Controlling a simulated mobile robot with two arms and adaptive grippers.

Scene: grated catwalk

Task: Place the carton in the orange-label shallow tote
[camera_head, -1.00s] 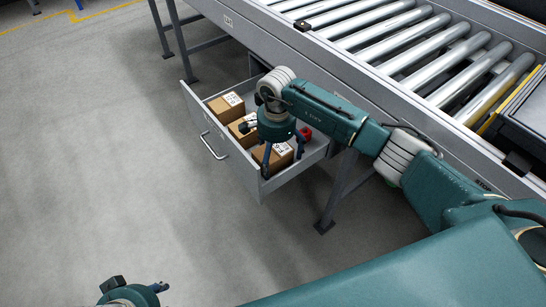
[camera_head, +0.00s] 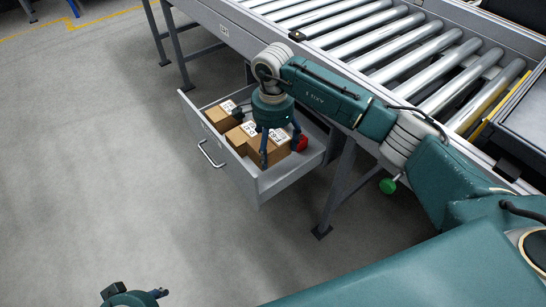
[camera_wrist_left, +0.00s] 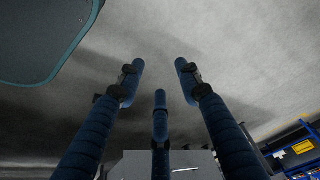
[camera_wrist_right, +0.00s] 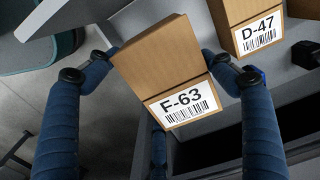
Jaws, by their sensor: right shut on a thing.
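A brown carton labelled F-63 (camera_wrist_right: 158,62) is between the fingers of my right gripper (camera_wrist_right: 150,70), which is shut on it. In the head view my right gripper (camera_head: 277,146) reaches down over the open grey drawer (camera_head: 228,160), with the held carton (camera_head: 256,158) at the drawer's near end. It appears tilted in the wrist view; its clearance from the drawer floor is unclear. My left gripper (camera_wrist_left: 160,85) is open and empty, low over the floor, partly showing at the head view's bottom edge (camera_head: 135,294). No orange-label tote can be made out.
A carton labelled D-47 (camera_wrist_right: 243,22) sits beside the held one; another carton (camera_head: 218,117) is at the drawer's far end. A red object (camera_head: 300,144) is beside the gripper. A roller conveyor (camera_head: 400,50) stands above the drawer, with a dark container (camera_head: 505,95) at right.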

